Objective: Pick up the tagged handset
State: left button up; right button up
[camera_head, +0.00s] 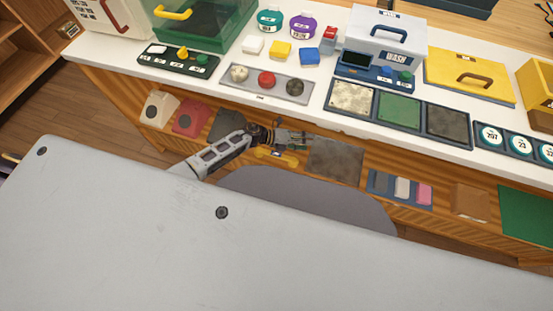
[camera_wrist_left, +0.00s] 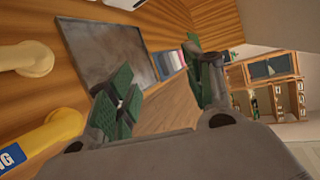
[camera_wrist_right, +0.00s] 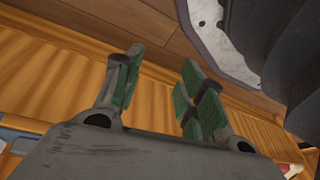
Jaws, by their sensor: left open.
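A yellow handset (camera_head: 265,153) with a small tag sits at the wooden front below the white counter. In the left wrist view a yellow curved piece (camera_wrist_left: 52,132) with a blue-and-white label shows at the lower left edge, cut off by the frame. My left gripper (camera_head: 292,138) is just above and right of the handset in the head view, apart from it as far as I can tell. Its fingers (camera_wrist_left: 163,86) are spread and empty. My right gripper (camera_wrist_right: 162,84) is empty, fingers apart, facing a wooden surface; it is not seen in the head view.
A cream rounded piece (camera_wrist_left: 25,57) and a dark grey panel (camera_wrist_left: 108,52) lie beside the left gripper. Cream (camera_head: 159,108) and red (camera_head: 190,118) objects sit to the left. The white counter (camera_head: 300,65) above is crowded. A large grey surface (camera_head: 120,240) fills the foreground.

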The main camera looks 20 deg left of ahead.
pick_arm(q)
jog(key=s+d+m+g+y+b, duration=0.1)
jog(key=s+d+m+g+b, duration=0.1)
jog(key=m+g+b, duration=0.35)
jog(key=m+y+b, duration=0.9)
jog(key=m+y, duration=0.3)
jog(key=m, duration=0.3)
send_over(276, 154)
jog(key=shift+w+a+f+n+t, duration=0.1)
jog(key=shift+f+n+t, duration=0.2)
jog(key=shift+f, duration=1.35)
pick_arm(e)
jog(key=w+a+r+t+y, duration=0.1)
jog(key=w+a+r, duration=0.1)
jog(key=r, duration=0.4)
jog(key=w+a+r+t, duration=0.1)
jog(key=w+a+r, duration=0.1)
jog(key=r, duration=0.4)
jog(key=shift+w+a+y, duration=0.25)
jog(key=shift+w+y, duration=0.15)
jog(key=shift+w, duration=0.35)
pick_arm(q)
jog(key=shift+f, duration=0.1)
pick_arm(e)
jog(key=shift+f, duration=0.1)
